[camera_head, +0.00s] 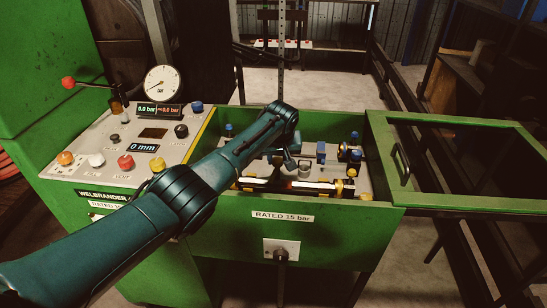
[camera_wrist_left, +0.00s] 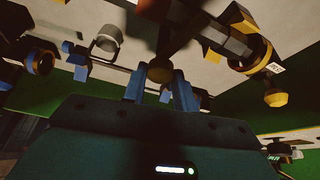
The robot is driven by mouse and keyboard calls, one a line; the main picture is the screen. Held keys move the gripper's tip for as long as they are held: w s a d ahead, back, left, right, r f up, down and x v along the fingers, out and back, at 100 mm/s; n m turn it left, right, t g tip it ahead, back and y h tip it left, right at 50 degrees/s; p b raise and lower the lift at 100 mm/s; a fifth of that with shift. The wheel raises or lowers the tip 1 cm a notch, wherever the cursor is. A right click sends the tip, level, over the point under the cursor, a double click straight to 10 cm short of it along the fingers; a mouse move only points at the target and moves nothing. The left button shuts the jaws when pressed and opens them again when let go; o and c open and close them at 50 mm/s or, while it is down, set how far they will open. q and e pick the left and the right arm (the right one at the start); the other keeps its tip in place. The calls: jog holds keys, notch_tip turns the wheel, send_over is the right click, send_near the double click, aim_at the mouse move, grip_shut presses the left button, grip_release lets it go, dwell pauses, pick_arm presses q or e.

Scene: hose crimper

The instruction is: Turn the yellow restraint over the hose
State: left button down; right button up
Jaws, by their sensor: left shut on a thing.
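My left gripper (camera_head: 289,163) reaches down into the green tub, small and partly hidden by my own wrist. In the left wrist view its two blue fingers (camera_wrist_left: 160,88) are shut on a round brownish knob (camera_wrist_left: 160,71) at the end of a dark bar. I cannot tell whether this knob belongs to the yellow restraint. The hose (camera_head: 305,185) lies across the front of the tub, pale in its middle and dark at the right. A yellow-rimmed fitting (camera_wrist_left: 258,55) shows at upper right in the wrist view. My right gripper is out of view.
The control panel (camera_head: 125,140) with coloured buttons and a gauge (camera_head: 161,83) stands left of the tub. The tub's green front wall (camera_head: 340,225) carries a pressure label. The framed lid (camera_head: 383,155) lies open to the right. Blue fittings (camera_head: 321,153) crowd the tub's right side.

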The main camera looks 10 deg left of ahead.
pick_arm(q)
jog(key=shift+d+n+y+b, duration=0.1)
jog(key=shift+n+y+b, duration=0.3)
jog(key=shift+n, duration=0.9)
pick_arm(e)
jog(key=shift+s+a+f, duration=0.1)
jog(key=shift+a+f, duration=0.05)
pick_arm(q)
jog(key=c, duration=1.1)
grip_release()
jog(key=shift+s+r, duration=0.1)
jog(key=shift+r, duration=0.35)
jog(key=p+v, duration=0.1)
jog(key=v, duration=1.1)
jog(key=shift+p, duration=0.35)
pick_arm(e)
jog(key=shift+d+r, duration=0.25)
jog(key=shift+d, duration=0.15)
